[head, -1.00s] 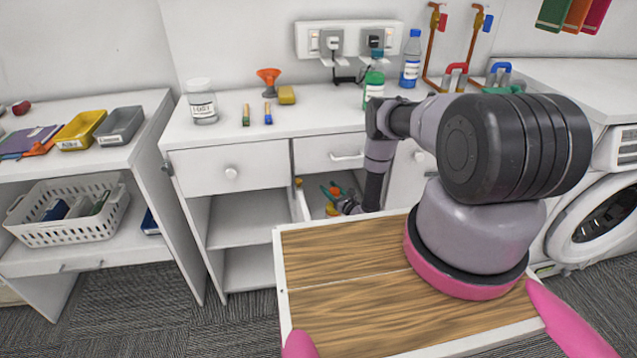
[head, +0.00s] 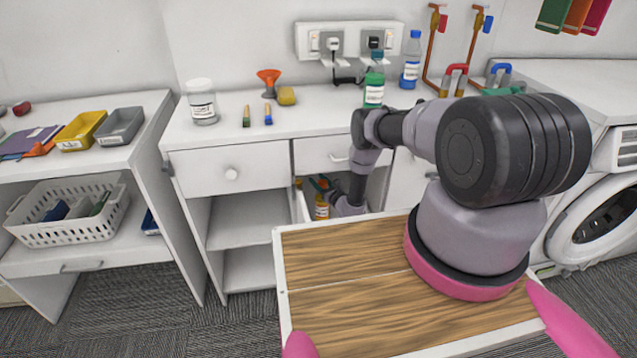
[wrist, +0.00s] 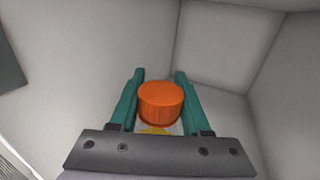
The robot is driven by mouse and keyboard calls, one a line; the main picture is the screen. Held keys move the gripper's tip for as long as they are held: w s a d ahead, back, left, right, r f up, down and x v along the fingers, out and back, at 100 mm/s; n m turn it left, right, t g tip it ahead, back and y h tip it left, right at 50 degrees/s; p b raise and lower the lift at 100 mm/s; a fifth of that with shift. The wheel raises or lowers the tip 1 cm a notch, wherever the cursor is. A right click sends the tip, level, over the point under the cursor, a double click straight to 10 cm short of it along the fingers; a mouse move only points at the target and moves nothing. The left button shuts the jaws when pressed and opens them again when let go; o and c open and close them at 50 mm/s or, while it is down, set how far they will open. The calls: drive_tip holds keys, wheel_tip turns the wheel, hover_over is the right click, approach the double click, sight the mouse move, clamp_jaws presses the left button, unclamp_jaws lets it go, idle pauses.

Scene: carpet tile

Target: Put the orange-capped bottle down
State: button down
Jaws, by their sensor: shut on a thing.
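The orange-capped bottle (head: 322,208) is upright between my gripper's fingers, with its yellow-orange body partly showing in the head view. In the wrist view its round orange cap (wrist: 160,100) sits between the two teal fingers, and a little yellow shows below it. Pale walls (wrist: 215,55) of a box-like space surround the bottle in the wrist view. Whether the bottle's base touches the floor of that space is hidden.
A white side edge (head: 301,206) stands close left of the bottle. Open shelves are at left.

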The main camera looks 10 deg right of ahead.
drive_tip(key=shift+f, duration=0.25)
drive_tip(key=shift+f, duration=0.1)
drive_tip(key=shift+c, duration=1.8)
unclamp_jaws()
drive_tip(key=shift+s, duration=0.1)
drive_tip(key=v, duration=1.2)
